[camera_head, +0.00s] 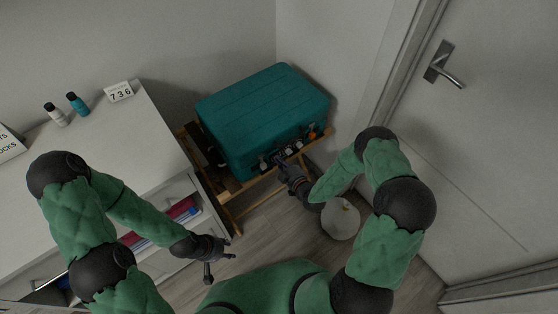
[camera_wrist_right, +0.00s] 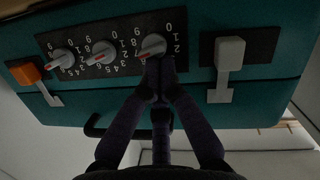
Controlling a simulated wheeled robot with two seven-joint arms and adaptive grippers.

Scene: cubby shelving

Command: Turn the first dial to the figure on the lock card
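A teal suitcase (camera_head: 262,110) has three white dials with red pointers on a dark number strip. In the right wrist view the numbers appear upside down, and the dials are the right-hand dial (camera_wrist_right: 152,44), a middle dial (camera_wrist_right: 101,51) and a left-hand dial (camera_wrist_right: 62,59). My right gripper (camera_wrist_right: 161,65) has its fingertips together at the right-hand dial's lower edge; whether they touch it is unclear. A white card (camera_head: 119,92) on the cabinet reads 736. My left gripper (camera_head: 219,267) is open and empty, beside the cabinet drawers.
The suitcase lies on a wooden rack (camera_head: 240,187). Its front has a light grey latch (camera_wrist_right: 229,56) and an orange-topped latch (camera_wrist_right: 28,74). Two small bottles (camera_head: 77,104) stand on the white cabinet (camera_head: 100,143). A round white object (camera_head: 341,221) is near my right arm. A door (camera_head: 480,120) is at right.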

